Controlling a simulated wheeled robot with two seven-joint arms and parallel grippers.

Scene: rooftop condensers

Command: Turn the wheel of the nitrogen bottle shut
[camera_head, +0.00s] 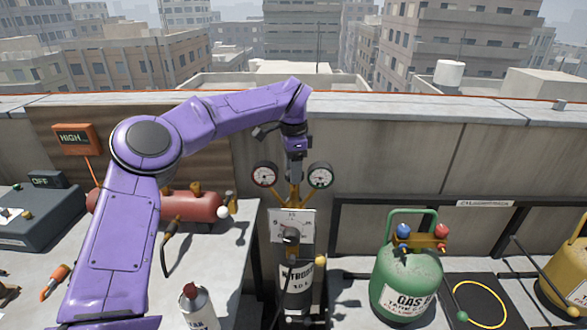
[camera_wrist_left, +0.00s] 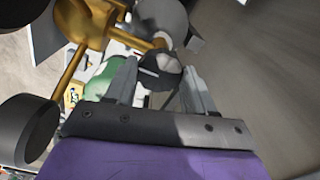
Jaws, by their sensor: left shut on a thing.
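The nitrogen bottle (camera_head: 297,284) stands upright at the middle of the head view, with a white label. Its brass fitting (camera_head: 293,201) carries two round gauges, a left one (camera_head: 264,174) and a right one (camera_head: 320,174). My left gripper (camera_head: 295,176) reaches down from above between the gauges. In the wrist view, a small dark wheel (camera_wrist_left: 160,68) with a pale line sits between the fingertips of my left gripper (camera_wrist_left: 161,74), and the gripper is shut on it. In the head view the gripper hides the wheel. My right gripper is out of view.
A white scale plate (camera_head: 305,220) with a dark knob (camera_head: 290,234) is in front of the bottle. A green gas bottle (camera_head: 408,275) stands to the right. A workbench (camera_head: 225,270) at left holds a red cylinder (camera_head: 188,205) and a spray can (camera_head: 197,306). A wall is behind.

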